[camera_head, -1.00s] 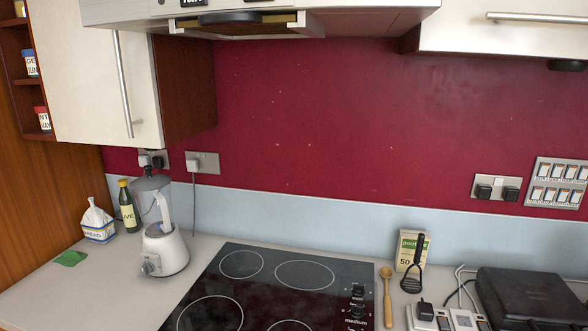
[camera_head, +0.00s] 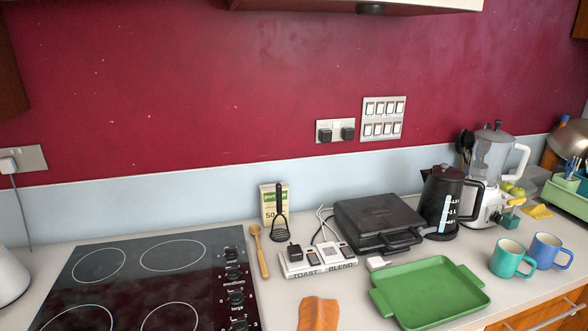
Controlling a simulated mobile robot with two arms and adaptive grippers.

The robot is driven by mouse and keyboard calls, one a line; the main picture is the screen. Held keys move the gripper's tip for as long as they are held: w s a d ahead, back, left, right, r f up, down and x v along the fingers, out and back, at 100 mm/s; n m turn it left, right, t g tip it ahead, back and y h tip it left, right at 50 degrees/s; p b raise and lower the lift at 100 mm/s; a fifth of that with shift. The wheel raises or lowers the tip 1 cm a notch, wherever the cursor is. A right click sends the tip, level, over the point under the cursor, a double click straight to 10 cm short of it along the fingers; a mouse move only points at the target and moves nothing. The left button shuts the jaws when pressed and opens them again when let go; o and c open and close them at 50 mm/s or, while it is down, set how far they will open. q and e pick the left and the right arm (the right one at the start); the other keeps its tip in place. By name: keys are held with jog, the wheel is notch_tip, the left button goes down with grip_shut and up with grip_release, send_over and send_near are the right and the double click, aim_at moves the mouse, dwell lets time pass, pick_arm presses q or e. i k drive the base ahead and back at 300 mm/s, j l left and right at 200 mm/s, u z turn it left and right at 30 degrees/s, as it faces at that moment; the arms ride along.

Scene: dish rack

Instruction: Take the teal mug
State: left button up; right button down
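The teal mug (camera_head: 508,259) stands upright on the counter at the right, with its handle toward the right. A blue mug (camera_head: 547,252) stands close beside it on the right. Neither of my grippers shows in the head view, so I cannot see where they are relative to the mug.
A green tray (camera_head: 428,290) lies just left of the teal mug. Behind are a dark kettle (camera_head: 441,203), a blender (camera_head: 489,174) and a black grill (camera_head: 379,224). The hob (camera_head: 150,280) is at left. A green rack (camera_head: 566,196) stands at far right.

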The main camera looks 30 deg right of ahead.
aim_at(508, 254)
jog(key=z, duration=2.25)
jog(key=l+u, duration=0.1)
jog(key=u, duration=0.4)
jog(key=i, duration=0.05)
